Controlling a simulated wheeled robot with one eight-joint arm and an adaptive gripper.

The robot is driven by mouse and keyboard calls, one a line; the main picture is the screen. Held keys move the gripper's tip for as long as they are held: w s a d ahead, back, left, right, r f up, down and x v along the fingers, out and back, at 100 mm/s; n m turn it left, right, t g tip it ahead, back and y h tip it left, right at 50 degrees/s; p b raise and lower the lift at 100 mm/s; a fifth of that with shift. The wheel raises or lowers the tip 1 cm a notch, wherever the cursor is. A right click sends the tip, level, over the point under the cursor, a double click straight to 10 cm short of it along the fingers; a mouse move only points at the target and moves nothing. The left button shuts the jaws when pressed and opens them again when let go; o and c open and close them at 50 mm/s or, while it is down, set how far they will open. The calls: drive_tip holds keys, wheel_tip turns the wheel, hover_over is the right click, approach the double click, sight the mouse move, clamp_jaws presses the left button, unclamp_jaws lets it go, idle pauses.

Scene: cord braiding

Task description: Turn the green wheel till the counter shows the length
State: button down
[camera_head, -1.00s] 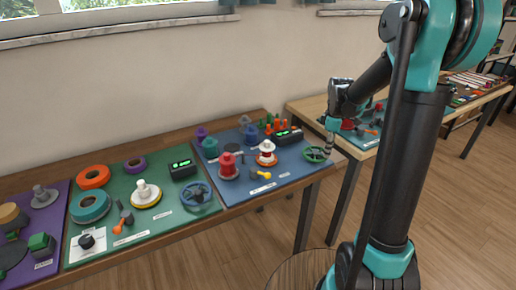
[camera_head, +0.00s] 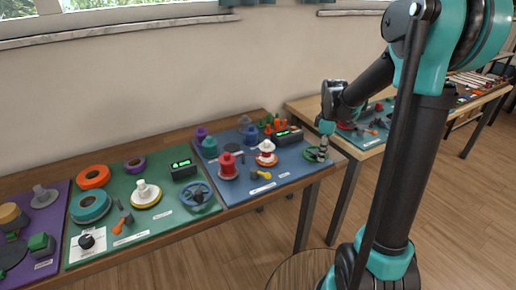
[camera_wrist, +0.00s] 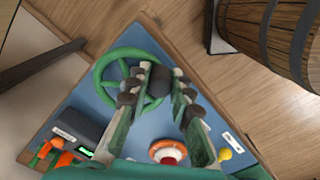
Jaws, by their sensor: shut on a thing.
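The green wheel (camera_head: 312,155) lies at the right end of the blue board, and its rim and spokes show in the wrist view (camera_wrist: 97,80). My gripper (camera_head: 322,155) is down at the wheel. In the wrist view my gripper's fingers (camera_wrist: 160,75) reach over the wheel on both sides of a dark knob-like part (camera_wrist: 157,84). They are shut on the wheel at this part, though the exact contact is partly hidden. The counter (camera_head: 289,136) is a black box with a lit green display behind the wheel. It also shows in the wrist view (camera_wrist: 78,135); its figures are too small to read.
A white and orange spool (camera_head: 266,155), a red spool (camera_head: 228,167) and a yellow knob (camera_head: 261,175) stand left of the wheel. Orange and green pegs (camera_head: 277,124) are behind. A green board (camera_head: 150,226) lies farther left. A wooden barrel (camera_wrist: 265,30) stands on the floor.

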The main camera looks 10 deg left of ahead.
sight(307, 157)
drive_tip(key=a, duration=0.3)
drive_tip(key=shift+s+a, duration=0.15)
drive_tip(key=shift+a, duration=0.4)
drive_tip(key=shift+w+a, duration=0.65)
drive_tip(key=shift+a, duration=0.1)
drive_tip(key=c, duration=1.3)
unclamp_jaws()
